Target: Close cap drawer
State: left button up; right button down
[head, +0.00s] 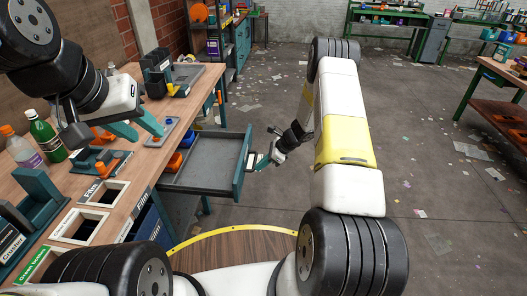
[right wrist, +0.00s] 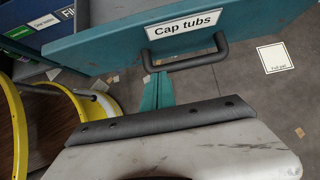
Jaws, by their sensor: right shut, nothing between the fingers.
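The cap drawer (head: 205,165) is a grey tray with a teal front, pulled out from under the wooden bench. Orange and blue tubs (head: 174,162) sit at its inner end. Its front (right wrist: 110,42) carries a "Cap tubs" label and a dark bar handle (right wrist: 190,62). My right gripper (head: 260,162) is at the outer side of the drawer front. In the right wrist view its teal fingers (right wrist: 158,80) are together and empty, right at the handle's left end; I cannot tell whether they touch it. My left gripper (head: 148,134) is open and empty above the bench.
The bench (head: 142,165) holds a green bottle (head: 47,138), a clear bottle (head: 22,150), teal fixtures and labelled openings (head: 103,193). A blue bin (head: 150,232) is below the bench edge. The floor right of the drawer is open, with scattered paper scraps.

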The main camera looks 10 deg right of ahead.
send_near(193, 169)
jog(key=a+f, duration=0.1)
jog(key=w+a+f, duration=0.1)
jog(key=a, duration=0.1)
jog(key=w+a+f, duration=0.1)
jog(key=a, duration=0.1)
jog(key=shift+a, duration=0.55)
jog(key=shift+a+r, duration=0.1)
jog(key=shift+a, duration=0.05)
